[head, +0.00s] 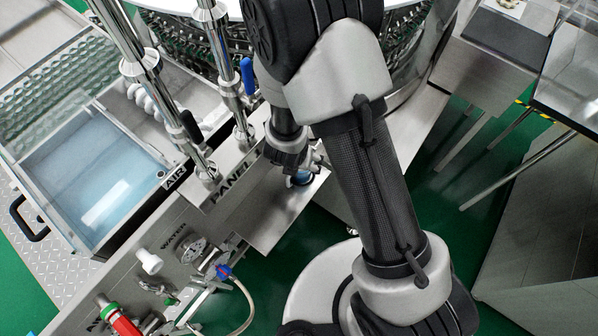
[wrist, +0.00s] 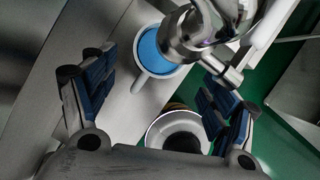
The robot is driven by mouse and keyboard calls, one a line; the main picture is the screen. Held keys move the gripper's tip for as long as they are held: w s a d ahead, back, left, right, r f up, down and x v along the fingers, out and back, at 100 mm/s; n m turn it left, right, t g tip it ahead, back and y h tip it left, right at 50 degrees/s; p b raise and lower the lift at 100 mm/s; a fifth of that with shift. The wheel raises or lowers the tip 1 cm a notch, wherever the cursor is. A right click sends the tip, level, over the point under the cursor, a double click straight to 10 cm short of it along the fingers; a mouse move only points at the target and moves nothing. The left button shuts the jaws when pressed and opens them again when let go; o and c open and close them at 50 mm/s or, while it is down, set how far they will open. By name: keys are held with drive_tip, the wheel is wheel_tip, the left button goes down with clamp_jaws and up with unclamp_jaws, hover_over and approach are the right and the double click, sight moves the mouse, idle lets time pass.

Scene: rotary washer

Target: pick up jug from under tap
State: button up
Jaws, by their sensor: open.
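The jug (wrist: 150,62) shows from above in the wrist view as a round white rim with blue inside. A short pale strip, seemingly its handle, points down-left from the rim. The chrome tap (wrist: 196,32) hangs over its right side and hides part of it. My gripper (wrist: 155,98) is open, with one finger left of the jug and one at lower right; nothing is held. The jug lies beyond the fingertips, and I cannot see contact. In the head view my gripper (head: 293,157) is just above the jug (head: 302,178), which is mostly hidden.
A white-rimmed round vessel (wrist: 178,131) with a dark inside sits between the finger bases in the wrist view. A metal panel (head: 265,225) lies beneath. Upright chrome posts (head: 235,90) and a clear-lidded tank (head: 95,185) stand left.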

drive_tip(key=b+x, duration=0.1)
drive_tip(key=x, duration=0.5)
drive_tip(key=shift+w+d+f+b, duration=0.1)
drive_tip(key=shift+w+f+b, duration=0.05)
drive_tip(key=shift+b, duration=0.2)
drive_tip(key=shift+c, duration=0.3)
drive_tip(key=c, duration=1.5)
drive_tip(key=shift+o, duration=0.2)
